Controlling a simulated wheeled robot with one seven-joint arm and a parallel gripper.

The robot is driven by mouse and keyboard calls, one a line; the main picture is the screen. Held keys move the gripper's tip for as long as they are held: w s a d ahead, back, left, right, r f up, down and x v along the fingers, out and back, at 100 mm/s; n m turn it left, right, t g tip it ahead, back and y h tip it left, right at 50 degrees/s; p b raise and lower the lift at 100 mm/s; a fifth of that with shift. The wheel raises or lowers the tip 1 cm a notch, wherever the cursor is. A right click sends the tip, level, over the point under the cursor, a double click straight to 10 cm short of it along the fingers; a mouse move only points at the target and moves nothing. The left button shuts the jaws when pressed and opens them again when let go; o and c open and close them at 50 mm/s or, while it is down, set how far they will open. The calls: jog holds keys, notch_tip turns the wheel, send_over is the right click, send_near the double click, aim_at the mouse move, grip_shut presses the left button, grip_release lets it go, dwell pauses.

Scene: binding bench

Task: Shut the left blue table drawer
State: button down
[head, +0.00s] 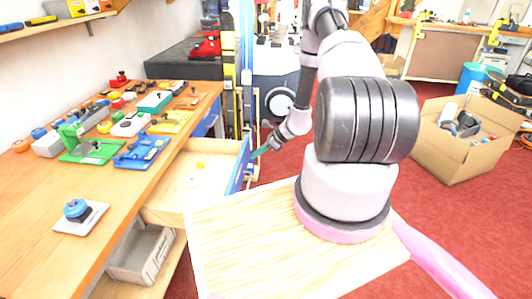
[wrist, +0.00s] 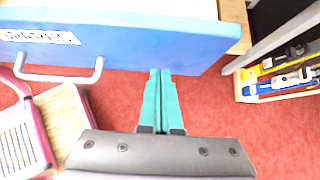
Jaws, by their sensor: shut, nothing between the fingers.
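The blue table drawer (head: 239,168) is pulled out from the wooden bench, its pale wood inside showing with a small yellow item in it. In the wrist view its blue front (wrist: 130,42) fills the top, with a white handle (wrist: 60,75) and a white label at the left. My gripper (head: 262,151) is at the outer face of this front, toward its far end. Its teal fingers (wrist: 158,72) are shut together and empty, with the tips at the front's edge, right of the handle. I cannot tell whether they touch it.
The wooden bench (head: 120,185) holds several tools and coloured blocks. Another blue drawer front (head: 206,125) sits farther along under the bench. A grey bin (head: 143,256) stands below the open drawer. A cardboard box (head: 462,150) stands at right. Red floor is clear between.

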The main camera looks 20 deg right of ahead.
jog(key=shift+w+a, duration=0.3)
jog(key=shift+a, duration=0.2)
jog(key=shift+a, duration=0.1)
send_over(193, 160)
jog(key=shift+d, duration=0.2)
jog(key=shift+w+a+r, duration=0.1)
jog(key=shift+w+a, duration=0.05)
jog(key=shift+a, duration=0.1)
